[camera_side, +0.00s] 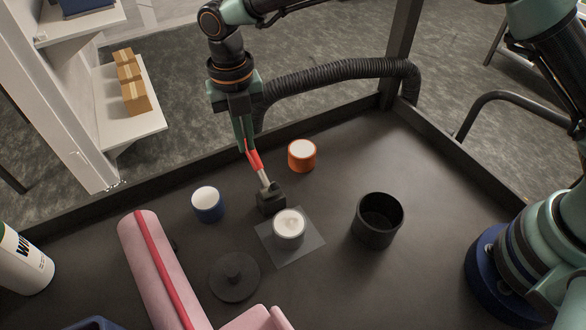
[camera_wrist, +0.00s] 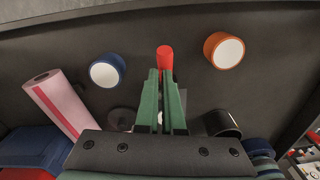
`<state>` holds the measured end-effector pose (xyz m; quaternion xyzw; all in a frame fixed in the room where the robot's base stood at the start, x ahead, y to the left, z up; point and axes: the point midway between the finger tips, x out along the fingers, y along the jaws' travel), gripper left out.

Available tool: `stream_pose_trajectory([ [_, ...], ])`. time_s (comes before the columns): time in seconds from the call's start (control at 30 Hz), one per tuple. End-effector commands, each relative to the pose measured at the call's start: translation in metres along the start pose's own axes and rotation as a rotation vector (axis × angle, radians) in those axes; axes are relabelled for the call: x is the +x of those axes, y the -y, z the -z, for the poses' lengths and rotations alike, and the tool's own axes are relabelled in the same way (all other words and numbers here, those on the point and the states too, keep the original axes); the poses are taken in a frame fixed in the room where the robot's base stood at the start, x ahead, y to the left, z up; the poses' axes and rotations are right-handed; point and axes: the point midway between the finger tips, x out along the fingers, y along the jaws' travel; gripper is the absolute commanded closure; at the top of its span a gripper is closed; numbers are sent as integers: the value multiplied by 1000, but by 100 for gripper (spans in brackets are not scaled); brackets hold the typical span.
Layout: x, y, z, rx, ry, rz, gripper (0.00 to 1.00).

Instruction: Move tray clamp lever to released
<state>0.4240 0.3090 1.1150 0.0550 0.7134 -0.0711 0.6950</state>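The tray clamp lever (camera_side: 254,159) has a red handle on a pale metal shaft. It rises from a small black base (camera_side: 271,201) on the dark bench and leans up and to the left in the side view. My gripper (camera_side: 246,143) comes down from above, with its green fingertips at the upper part of the red handle. In the wrist view the fingers (camera_wrist: 163,73) are close together, and the red handle end (camera_wrist: 165,58) shows just past their tips. The fingers appear shut on the handle. The fingers hide part of the handle and the clamp base in the wrist view.
A white-topped cup (camera_side: 289,228) stands on a grey square plate beside the clamp base. A blue roll (camera_side: 207,205), an orange roll (camera_side: 302,156), an open black cup (camera_side: 377,222), a black disc (camera_side: 234,277) and a pink roll (camera_side: 158,268) surround it. A raised rim edges the bench.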

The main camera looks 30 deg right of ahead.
Motion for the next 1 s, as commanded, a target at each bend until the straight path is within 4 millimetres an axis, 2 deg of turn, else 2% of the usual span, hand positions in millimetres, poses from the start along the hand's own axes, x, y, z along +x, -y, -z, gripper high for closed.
stream_pose_trajectory([
  [0.03, 1, 3, -9, 12, 11, -13, 100],
  [0.17, -23, 1, -8, 11, 13, -14, 100],
  [0.4, -76, 0, -4, 5, 10, -11, 100],
  [0.6, -108, -1, -1, 2, 7, -7, 100],
  [0.8, -120, -1, 0, 0, 5, -5, 100],
  [1.0, -121, -1, 1, 0, 4, -5, 100],
])
